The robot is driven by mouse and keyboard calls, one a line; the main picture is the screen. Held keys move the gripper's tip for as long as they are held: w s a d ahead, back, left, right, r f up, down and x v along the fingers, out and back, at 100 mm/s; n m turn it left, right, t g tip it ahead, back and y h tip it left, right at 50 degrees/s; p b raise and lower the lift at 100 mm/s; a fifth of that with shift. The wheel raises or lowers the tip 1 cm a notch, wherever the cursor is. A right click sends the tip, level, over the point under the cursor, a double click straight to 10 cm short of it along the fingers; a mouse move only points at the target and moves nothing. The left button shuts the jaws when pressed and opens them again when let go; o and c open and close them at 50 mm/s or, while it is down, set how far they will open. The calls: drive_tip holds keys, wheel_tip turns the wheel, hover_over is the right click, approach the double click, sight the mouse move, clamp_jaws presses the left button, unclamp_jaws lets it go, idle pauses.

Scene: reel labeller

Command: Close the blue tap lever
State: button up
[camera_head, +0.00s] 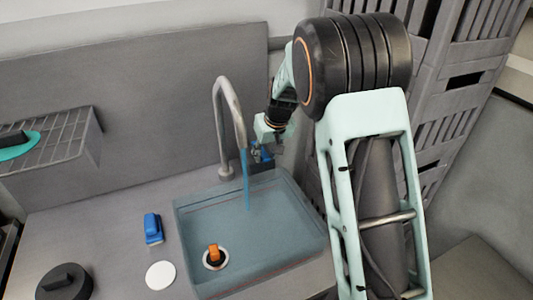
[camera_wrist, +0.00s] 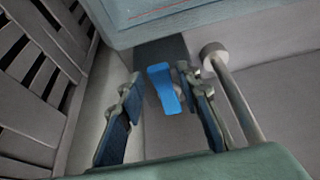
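The blue tap lever (camera_wrist: 163,88) shows in the wrist view between the two fingers of my gripper (camera_wrist: 162,92). The fingers stand apart on either side of it; I cannot tell whether the right finger touches it. In the head view, my gripper (camera_head: 264,147) is beside the base of the grey tap (camera_head: 221,130), and the lever is mostly hidden there. The tap's pipe also shows right of the lever in the wrist view (camera_wrist: 230,90). A blue stream of water (camera_head: 246,180) falls from the spout into the sink (camera_head: 186,250).
An orange plug (camera_head: 213,253) is at the drain. A blue object (camera_head: 152,228), a white disc (camera_head: 160,275) and a dark round object (camera_head: 64,283) lie left of the sink. A wire rack (camera_head: 70,140) is on the left. Grey slatted crates (camera_head: 455,85) stand close behind my arm.

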clamp_jaws()
drive_tip(key=shift+d, duration=0.1)
drive_tip(key=shift+w+d+n+g+y+b, duration=0.3)
drive_tip(key=shift+w+d+n+b, duration=0.25)
drive_tip(key=shift+n, duration=0.5)
drive_tip(key=shift+w+d+n+g+y+b, duration=0.15)
drive_tip(key=shift+w+d+n+y+b, duration=0.25)
drive_tip(key=shift+d+n+b, duration=0.45)
drive_tip(key=shift+w+d+n+g+y+b, duration=0.3)
drive_tip(key=shift+w+d+n+b, duration=0.15)
drive_tip(key=shift+n, duration=0.75)
drive_tip(key=shift+o, duration=1.5)
unclamp_jaws()
